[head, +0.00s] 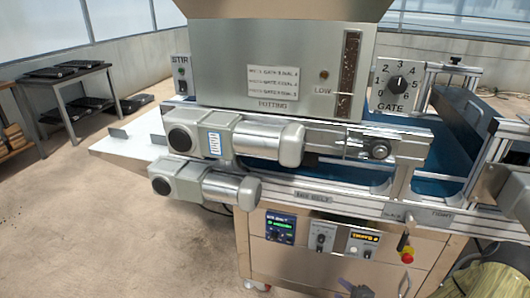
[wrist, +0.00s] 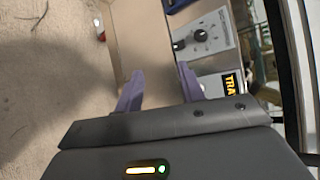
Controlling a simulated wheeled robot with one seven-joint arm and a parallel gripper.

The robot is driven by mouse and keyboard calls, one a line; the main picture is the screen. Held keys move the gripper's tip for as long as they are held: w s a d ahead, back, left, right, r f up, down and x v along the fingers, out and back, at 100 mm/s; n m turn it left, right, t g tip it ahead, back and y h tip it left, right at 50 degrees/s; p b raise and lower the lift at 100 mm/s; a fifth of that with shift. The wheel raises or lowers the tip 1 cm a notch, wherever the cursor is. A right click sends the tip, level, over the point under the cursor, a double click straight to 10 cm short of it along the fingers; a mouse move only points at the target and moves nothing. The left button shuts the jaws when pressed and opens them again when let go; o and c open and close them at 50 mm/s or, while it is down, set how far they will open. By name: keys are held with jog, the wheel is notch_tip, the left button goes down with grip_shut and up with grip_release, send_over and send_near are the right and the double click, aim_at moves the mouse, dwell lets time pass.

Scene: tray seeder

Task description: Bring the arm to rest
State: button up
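My gripper (wrist: 160,72) shows in the wrist view as two purple fingers spread apart, with nothing between them. Behind the gap is the plain tan front of the machine's cabinet (wrist: 137,40). In the head view, a small dark and purple part of my gripper (head: 355,289) shows at the bottom edge, in front of the cabinet and below its control panels. The rest of my arm is mostly out of view there.
The tray seeder's potting hopper (head: 225,75) stands above a blue belt (head: 435,187). Two motors (head: 255,139) jut from its front. A dark table (head: 70,85) stands far left; floor (head: 90,220) between is clear.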

jog(key=s+a+r+n+g+h, duration=0.2)
jog(key=s+a+r+n+g, duration=0.15)
jog(key=r+n, duration=0.35)
jog(key=s+a+r+n+g+h, duration=0.1)
jog(key=s+a+r+n+g, duration=0.2)
jog(key=s+r+n, duration=0.35)
jog(key=s+a+r+n+g+h, duration=0.2)
jog(key=s+a+r+n+g, duration=0.15)
jog(key=r, duration=0.55)
notch_tip(320, 180, up, 28)
jog(key=w+d+p, duration=0.1)
jog(key=p, duration=2.8)
jog(key=shift+r+n, duration=0.25)
jog(key=shift+n, duration=0.05)
jog(key=shift+d, duration=0.1)
